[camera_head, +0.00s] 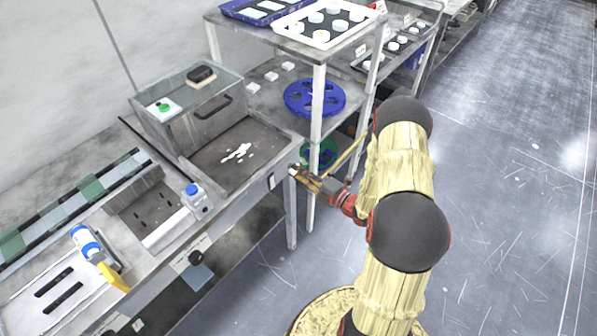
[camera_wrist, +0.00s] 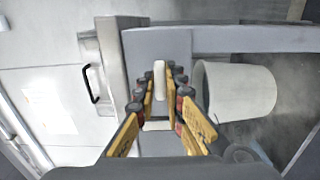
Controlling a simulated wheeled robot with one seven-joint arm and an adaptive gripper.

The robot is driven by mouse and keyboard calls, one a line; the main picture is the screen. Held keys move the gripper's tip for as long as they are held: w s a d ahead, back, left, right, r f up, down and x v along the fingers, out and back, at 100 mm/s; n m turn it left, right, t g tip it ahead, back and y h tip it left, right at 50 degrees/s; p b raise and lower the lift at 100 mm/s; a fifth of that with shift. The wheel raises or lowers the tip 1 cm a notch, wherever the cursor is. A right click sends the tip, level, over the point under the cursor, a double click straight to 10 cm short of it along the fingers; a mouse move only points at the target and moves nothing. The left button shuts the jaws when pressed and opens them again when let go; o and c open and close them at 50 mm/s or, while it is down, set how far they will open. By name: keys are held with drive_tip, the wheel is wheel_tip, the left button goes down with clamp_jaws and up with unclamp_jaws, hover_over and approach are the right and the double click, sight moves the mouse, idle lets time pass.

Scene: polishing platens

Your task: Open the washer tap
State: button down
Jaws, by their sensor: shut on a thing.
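The washer tap shows in the wrist view as a small pale lever (camera_wrist: 159,80) on the front of a grey metal panel. My gripper (camera_wrist: 160,86) has its yellow fingers on either side of this lever and is shut on it. In the head view, my gripper (camera_head: 294,171) is at the front right corner of the metal bench, beside the sink basin (camera_head: 212,162). The lever is small there and largely hidden by the fingers.
A white bucket (camera_wrist: 235,92) stands close to the right of my fingers in the wrist view. In the head view, a shelf rack (camera_head: 317,110) with a blue slotted disc (camera_head: 314,98) stands just behind my gripper. Open floor (camera_head: 500,200) lies to the right.

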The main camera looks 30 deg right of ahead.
idle(0.4)
drive_tip(key=shift+s+f+n+p, duration=0.1)
drive_tip(key=shift+n+p, duration=0.05)
drive_tip(key=shift+n, duration=3.95)
drive_tip(key=shift+f+n+p, duration=0.1)
drive_tip(key=shift+n+p, duration=0.05)
drive_tip(key=shift+n, duration=3.95)
drive_tip(key=c, duration=1.9)
unclamp_jaws()
drive_tip(key=shift+r, duration=0.15)
